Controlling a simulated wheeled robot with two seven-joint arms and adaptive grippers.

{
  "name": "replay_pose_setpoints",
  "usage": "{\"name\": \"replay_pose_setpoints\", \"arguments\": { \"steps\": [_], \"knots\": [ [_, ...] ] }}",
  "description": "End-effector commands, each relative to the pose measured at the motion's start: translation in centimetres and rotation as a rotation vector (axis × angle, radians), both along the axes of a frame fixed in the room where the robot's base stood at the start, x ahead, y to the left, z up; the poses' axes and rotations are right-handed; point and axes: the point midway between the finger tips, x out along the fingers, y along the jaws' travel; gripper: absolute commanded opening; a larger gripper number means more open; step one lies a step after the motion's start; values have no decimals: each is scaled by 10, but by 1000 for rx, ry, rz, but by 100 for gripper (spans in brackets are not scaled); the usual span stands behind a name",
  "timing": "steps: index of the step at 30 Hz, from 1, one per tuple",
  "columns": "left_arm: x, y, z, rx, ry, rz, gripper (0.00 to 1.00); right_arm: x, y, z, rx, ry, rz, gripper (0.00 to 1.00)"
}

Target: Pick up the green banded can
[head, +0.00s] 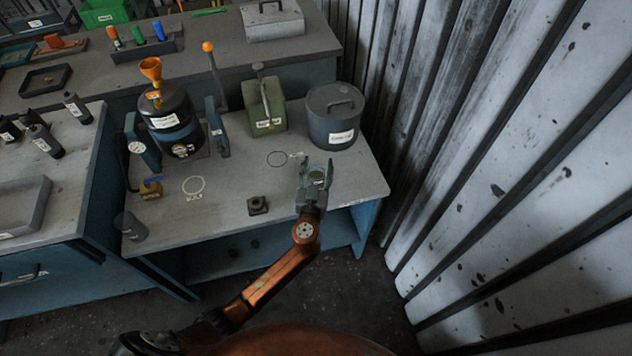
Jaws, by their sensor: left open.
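A green boxy can (272,117) with a pale label and a lighter strip down its front stands upright at the back of the grey workbench (235,205). It is the only large green can on this bench. My left gripper (317,170) is open over the right part of the bench, nearer to me and to the right of the green can, apart from it. A small roundish shape (317,178) shows between its fingers; I cannot tell whether it is a separate object or part of the gripper. My right gripper is not in view.
A large grey lidded drum (333,125) stands right of the green can. A dark vessel with an orange funnel (150,68) stands left. A small dark block (258,205) lies near the front. A corrugated wall (480,130) closes the right side.

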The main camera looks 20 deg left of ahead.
Motion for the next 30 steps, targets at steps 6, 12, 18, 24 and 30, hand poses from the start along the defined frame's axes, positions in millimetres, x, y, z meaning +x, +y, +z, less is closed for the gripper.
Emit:
{"name": "replay_pose_setpoints", "arguments": {
  "steps": [6,12,18,24,30],
  "knots": [
    [0,0,0,0,0,0,44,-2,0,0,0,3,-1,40],
    [0,0,0,-1,0,0,30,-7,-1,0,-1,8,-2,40],
    [-1,0,0,-1,0,0,16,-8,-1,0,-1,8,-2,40],
    [-1,0,0,-1,0,0,2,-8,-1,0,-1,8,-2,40],
    [0,0,1,-1,-1,0,0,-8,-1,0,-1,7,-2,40]
  ]
}}
